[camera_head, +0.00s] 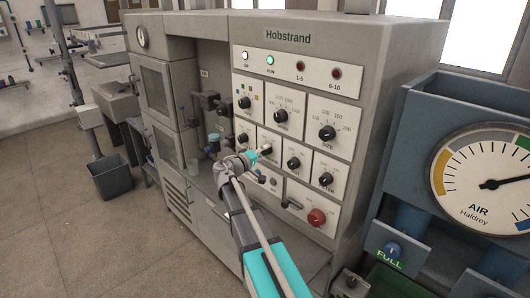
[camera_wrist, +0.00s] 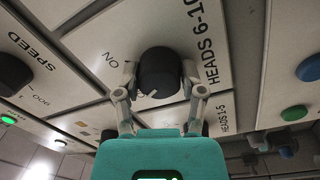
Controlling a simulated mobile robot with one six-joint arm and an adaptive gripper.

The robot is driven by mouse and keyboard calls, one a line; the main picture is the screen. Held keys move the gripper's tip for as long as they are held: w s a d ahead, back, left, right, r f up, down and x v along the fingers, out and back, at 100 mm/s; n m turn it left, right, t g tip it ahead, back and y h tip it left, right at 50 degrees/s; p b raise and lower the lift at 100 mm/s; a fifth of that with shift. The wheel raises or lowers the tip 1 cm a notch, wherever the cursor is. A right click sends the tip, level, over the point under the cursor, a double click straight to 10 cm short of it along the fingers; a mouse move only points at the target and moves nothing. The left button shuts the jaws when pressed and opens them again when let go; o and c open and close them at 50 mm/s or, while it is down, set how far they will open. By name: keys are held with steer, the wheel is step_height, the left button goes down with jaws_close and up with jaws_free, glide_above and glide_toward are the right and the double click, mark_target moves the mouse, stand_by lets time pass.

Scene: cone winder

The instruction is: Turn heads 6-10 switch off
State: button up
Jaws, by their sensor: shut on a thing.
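The heads 6-10 switch is a round black knob (camera_wrist: 157,72) on a light plate marked "HEADS 6-10" in the wrist view. "ON" is printed to its left, and a white mark shows on its lower edge. My gripper (camera_wrist: 158,76) has one finger on each side of the knob and is shut on it. In the head view my gripper (camera_head: 248,160) is at the middle of the Hobstrand machine's control panel (camera_head: 287,135) and partly covers the knobs there.
A speed knob (camera_wrist: 12,72) is at the left in the wrist view; a green button (camera_wrist: 294,113) and a blue button (camera_wrist: 309,68) are at the right. The head view shows a red knob (camera_head: 317,217) lower on the panel, dark 6-10 lamp (camera_head: 336,73) and lit green RUN lamp (camera_head: 270,60).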

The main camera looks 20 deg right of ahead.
steer(key=shift+w, duration=0.1)
stand_by(0.4)
steer(key=o, duration=1.2)
steer(key=shift+c, duration=0.2)
